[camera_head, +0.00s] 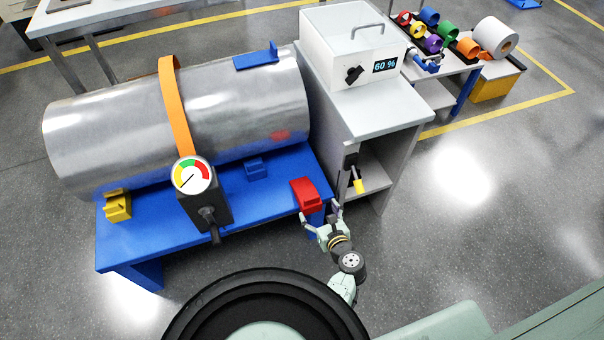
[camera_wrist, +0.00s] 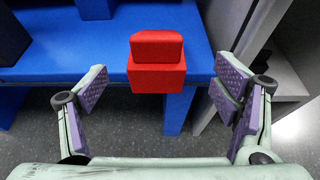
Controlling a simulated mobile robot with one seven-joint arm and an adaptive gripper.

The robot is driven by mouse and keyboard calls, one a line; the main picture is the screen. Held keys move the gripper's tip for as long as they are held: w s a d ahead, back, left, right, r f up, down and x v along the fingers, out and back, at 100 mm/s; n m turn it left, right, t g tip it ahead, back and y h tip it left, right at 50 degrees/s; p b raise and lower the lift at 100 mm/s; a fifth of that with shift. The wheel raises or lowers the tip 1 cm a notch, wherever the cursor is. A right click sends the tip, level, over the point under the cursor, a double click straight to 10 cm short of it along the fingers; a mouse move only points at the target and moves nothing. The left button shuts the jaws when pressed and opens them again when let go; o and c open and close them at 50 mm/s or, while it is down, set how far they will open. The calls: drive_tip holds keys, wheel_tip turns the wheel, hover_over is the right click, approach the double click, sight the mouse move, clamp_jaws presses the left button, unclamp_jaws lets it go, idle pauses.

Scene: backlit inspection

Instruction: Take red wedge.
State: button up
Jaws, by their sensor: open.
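The red wedge (camera_head: 306,195) sits at the right front corner of the blue bench (camera_head: 240,205). In the wrist view the red wedge (camera_wrist: 157,62) is a block with a raised back part, at the bench's front edge. My gripper (camera_head: 321,218) is at the bench's right front corner, close to the wedge. In the wrist view my gripper (camera_wrist: 159,98) has its fingers wide apart, one on each side of the wedge's line, with nothing between the pads. The fingers look apart from the wedge.
A large metal cylinder (camera_head: 230,105) with an orange strap (camera_head: 175,105) lies on the bench. A gauge (camera_head: 193,178), a yellow wedge (camera_head: 117,206) and blue wedges (camera_head: 256,168) are nearby. A grey cabinet (camera_head: 375,125) stands close on the right. The floor in front is open.

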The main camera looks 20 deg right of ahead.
sight(312, 204)
drive_tip(key=shift+w+a+f+b, duration=0.15)
drive_tip(key=shift+w+f+b, duration=0.05)
drive_tip(key=shift+f+b, duration=0.2)
drive_tip(key=b+x, duration=0.2)
drive_tip(key=x, duration=0.2)
drive_tip(key=shift+w+f, duration=0.15)
drive_tip(key=shift+w, duration=0.1)
drive_tip(key=b+x, duration=0.3)
drive_tip(key=x, duration=0.1)
drive_tip(key=shift+w+a, duration=0.1)
drive_tip(key=shift+w, duration=0.55)
drive_tip(key=c, duration=1.4)
drive_tip(key=shift+c, duration=0.2)
